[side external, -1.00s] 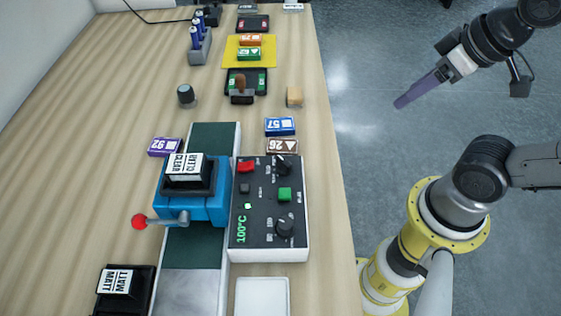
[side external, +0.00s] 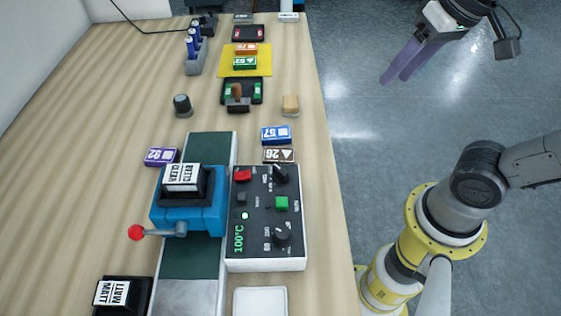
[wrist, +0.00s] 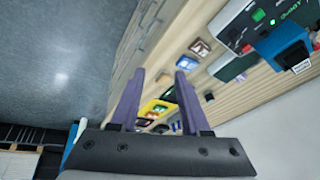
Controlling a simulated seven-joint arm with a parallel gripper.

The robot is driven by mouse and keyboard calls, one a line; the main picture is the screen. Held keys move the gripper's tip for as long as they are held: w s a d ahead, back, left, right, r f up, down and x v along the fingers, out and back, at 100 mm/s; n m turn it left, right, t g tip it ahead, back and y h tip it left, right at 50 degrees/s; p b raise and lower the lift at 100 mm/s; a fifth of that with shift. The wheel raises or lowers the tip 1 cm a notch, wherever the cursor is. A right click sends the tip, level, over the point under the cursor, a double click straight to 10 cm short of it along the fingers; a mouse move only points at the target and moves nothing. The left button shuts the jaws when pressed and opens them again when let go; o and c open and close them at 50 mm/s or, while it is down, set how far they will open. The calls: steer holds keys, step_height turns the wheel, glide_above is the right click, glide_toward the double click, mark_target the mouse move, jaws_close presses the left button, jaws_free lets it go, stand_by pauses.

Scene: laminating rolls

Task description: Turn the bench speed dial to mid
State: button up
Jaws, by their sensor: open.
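The control panel (side external: 264,220) is a dark-faced white box on the bench, with a green 100°C readout. It bears two black dials, an upper one (side external: 280,173) at its far right and a lower one (side external: 282,236) near its front. Their labels are too small to tell which is the speed dial. My gripper (side external: 394,79) is open and empty, with purple fingers, in the air beyond the bench's right edge, well away from the panel. In the wrist view its two fingers (wrist: 160,72) are spread, and the panel (wrist: 240,25) shows at the upper right.
A blue press (side external: 190,214) with a red-knobbed lever stands left of the panel. A white tray (side external: 261,291) lies in front. Small labelled boxes, including a blue one (side external: 276,135), lie behind.

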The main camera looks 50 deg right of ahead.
steer(key=w+a+r+g, duration=0.1)
steer(key=w+a+r, duration=0.1)
steer(key=w+a, duration=0.2)
steer(key=n+g, duration=0.3)
glide_above(280, 169)
step_height(280, 169, down, 3)
step_height(280, 169, down, 14)
steer(key=shift+r, duration=0.25)
jaws_close()
